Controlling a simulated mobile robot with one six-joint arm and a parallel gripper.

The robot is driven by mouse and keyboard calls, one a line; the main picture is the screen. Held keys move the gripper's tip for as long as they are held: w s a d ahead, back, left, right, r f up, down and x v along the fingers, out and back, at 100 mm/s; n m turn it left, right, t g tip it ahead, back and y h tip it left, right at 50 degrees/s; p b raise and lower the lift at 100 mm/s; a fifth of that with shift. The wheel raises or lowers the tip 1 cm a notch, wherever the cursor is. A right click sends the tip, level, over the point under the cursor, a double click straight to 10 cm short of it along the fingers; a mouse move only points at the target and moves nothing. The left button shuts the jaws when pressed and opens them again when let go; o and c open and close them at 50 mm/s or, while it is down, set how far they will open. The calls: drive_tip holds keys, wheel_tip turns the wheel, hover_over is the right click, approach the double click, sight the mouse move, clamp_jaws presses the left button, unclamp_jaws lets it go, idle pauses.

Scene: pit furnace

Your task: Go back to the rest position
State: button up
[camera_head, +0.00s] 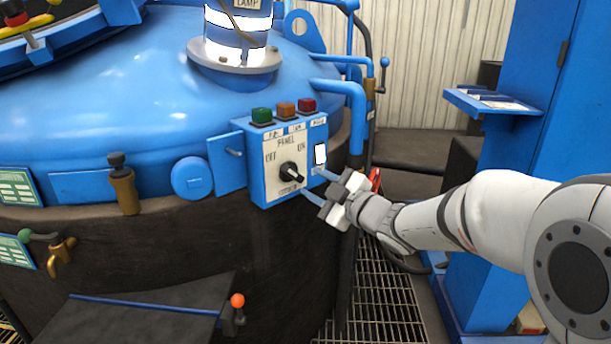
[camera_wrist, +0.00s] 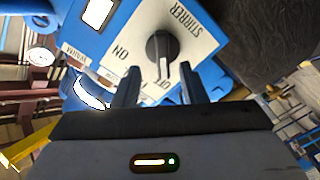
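My gripper (camera_head: 312,184) is at the front of the blue control panel box (camera_head: 257,185), just right of its black rotary knob (camera_head: 291,172). The two fingers are apart. In the wrist view my gripper (camera_wrist: 160,88) shows its fingers open, with the black knob (camera_wrist: 162,50) on its white plate between and just beyond the fingertips. I cannot tell whether the fingers touch the knob. The plate reads OFF and ON in the head view. My arm reaches in from the right.
Green (camera_head: 261,115), orange (camera_head: 286,110) and red (camera_head: 307,105) buttons top the box. The blue furnace vessel (camera_head: 120,90) fills the left. A blue cabinet (camera_head: 530,130) with a shelf stands right. Grating (camera_head: 375,300) covers the floor below.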

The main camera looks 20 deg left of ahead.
drive_tip(key=shift+v, duration=0.85)
drive_tip(key=s+d+r+m+t+h+p, duration=0.1)
drive_tip(key=d+r+m+h+p, duration=0.4)
drive_tip(key=d, duration=0.3)
drive_tip(key=d+r+m+h+p, duration=0.2)
drive_tip(key=d+m+h+p, duration=0.2)
drive_tip(key=d+p, duration=0.25)
drive_tip(key=s+d+r+m+t+h+p, duration=0.1)
drive_tip(key=d+r+m+h+p, duration=0.35)
drive_tip(key=d, duration=0.45)
drive_tip(key=s+d+r+m+g+p, duration=0.1)
drive_tip(key=s+d+m+g+p, duration=0.1)
drive_tip(key=s, duration=0.5)
drive_tip(key=s+d+r+m+g+h+p, duration=0.1)
drive_tip(key=s+d+m+g+p, duration=0.1)
drive_tip(key=s+p, duration=0.4)
drive_tip(key=s+d+r+m+g+h+p, duration=0.1)
drive_tip(key=s+d+m+g+p, duration=0.2)
drive_tip(key=s, duration=0.6)
drive_tip(key=shift+g+p, duration=0.6)
drive_tip(key=shift+g, duration=0.2)
drive_tip(key=shift+w+r+m, duration=0.1)
drive_tip(key=shift+r+m, duration=0.05)
drive_tip(key=shift+m, duration=0.1)
